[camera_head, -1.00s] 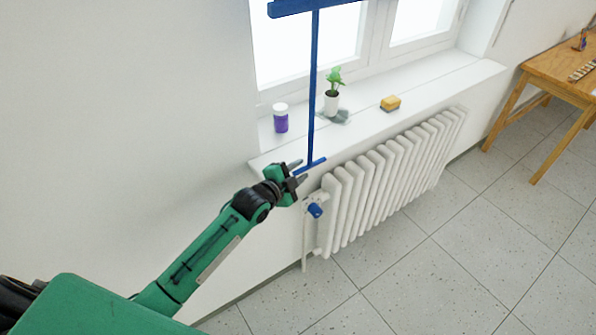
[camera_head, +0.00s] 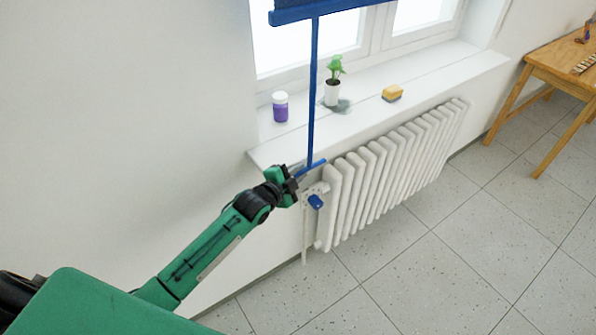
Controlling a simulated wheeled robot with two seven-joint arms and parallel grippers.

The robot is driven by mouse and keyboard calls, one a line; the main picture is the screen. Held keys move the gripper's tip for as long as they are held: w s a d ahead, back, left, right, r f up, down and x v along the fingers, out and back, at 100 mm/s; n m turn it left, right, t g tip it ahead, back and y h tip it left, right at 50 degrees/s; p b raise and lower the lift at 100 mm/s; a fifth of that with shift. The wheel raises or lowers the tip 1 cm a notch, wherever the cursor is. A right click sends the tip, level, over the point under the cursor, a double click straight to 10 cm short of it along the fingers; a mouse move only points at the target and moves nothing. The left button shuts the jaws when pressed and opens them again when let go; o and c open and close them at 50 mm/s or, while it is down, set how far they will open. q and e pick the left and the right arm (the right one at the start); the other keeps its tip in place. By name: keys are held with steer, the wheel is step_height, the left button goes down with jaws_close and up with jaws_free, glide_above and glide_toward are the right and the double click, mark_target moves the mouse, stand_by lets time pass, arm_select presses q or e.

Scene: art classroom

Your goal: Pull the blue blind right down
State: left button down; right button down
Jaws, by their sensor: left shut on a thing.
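The blue blind (camera_head: 312,13) shows only at the top of the view, with its bottom bar across the upper part of the window. A long thin blue rod (camera_head: 313,90) hangs from that bar down past the sill. The rod ends in a short blue crossbar handle (camera_head: 315,166) above the radiator's left end. My left gripper (camera_head: 291,181) is shut on the left end of this handle; its fingers partly hide that end. My right gripper is out of view.
The white sill (camera_head: 440,75) holds a purple jar (camera_head: 280,107), a potted plant (camera_head: 332,92) and a yellow sponge (camera_head: 392,93). A white radiator (camera_head: 385,175) with a blue valve knob (camera_head: 316,201) stands below. A wooden table (camera_head: 548,75) is at right; floor is clear.

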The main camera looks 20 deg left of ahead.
arm_select(q)
steer(key=c, duration=1.4)
jaws_free()
steer(key=shift+r, duration=0.15)
steer(key=shift+s, duration=0.1)
steer(key=b+v, duration=0.2)
steer(key=v, duration=1.1)
steer(key=shift+s+b, duration=0.25)
steer(key=shift+b, duration=0.15)
steer(key=shift+a+r, duration=0.1)
